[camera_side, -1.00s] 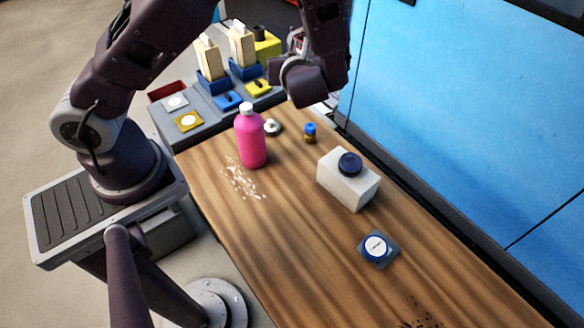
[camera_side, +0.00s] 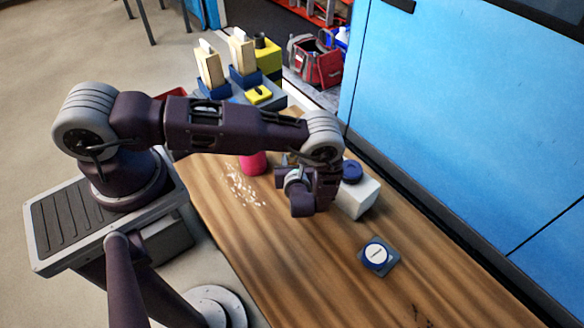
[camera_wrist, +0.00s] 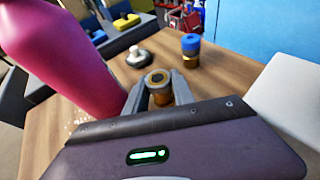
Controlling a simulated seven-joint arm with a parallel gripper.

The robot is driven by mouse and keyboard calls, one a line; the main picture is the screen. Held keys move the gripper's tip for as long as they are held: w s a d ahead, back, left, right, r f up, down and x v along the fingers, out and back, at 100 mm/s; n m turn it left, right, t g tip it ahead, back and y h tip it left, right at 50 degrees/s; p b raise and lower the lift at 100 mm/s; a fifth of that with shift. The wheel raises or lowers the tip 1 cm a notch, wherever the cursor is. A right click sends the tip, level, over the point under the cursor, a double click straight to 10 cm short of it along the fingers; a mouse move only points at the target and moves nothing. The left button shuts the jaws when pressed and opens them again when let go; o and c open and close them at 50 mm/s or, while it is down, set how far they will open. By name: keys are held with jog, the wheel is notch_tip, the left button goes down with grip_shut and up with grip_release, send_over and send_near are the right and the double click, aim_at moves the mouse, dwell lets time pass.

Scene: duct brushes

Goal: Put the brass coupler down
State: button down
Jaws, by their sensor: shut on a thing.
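The brass coupler (camera_wrist: 157,82) shows in the wrist view as a short ring-topped cylinder with a dark opening. My gripper (camera_wrist: 158,90) is shut on it, one grey finger on each side. The coupler's lower part is hidden by my gripper, and I cannot tell whether it touches the wooden table (camera_wrist: 222,82). In the side view my wrist hangs over the middle of the table (camera_side: 300,250), left of the white block. The coupler is hidden there.
A pink bottle (camera_wrist: 62,55) stands close on the left. A metal knob-like piece (camera_wrist: 138,57) and a blue-topped brass piece (camera_wrist: 190,48) stand beyond the coupler. A white block (camera_side: 356,198) is to the right. A blue-rimmed dial (camera_side: 376,254) lies nearer.

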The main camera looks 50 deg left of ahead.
notch_tip(320, 180, down, 3)
jog(key=shift+f, duration=0.2)
jog(key=c, duration=1.1)
grip_release()
jog(key=shift+f, duration=0.1)
jog(key=shift+o, duration=0.2)
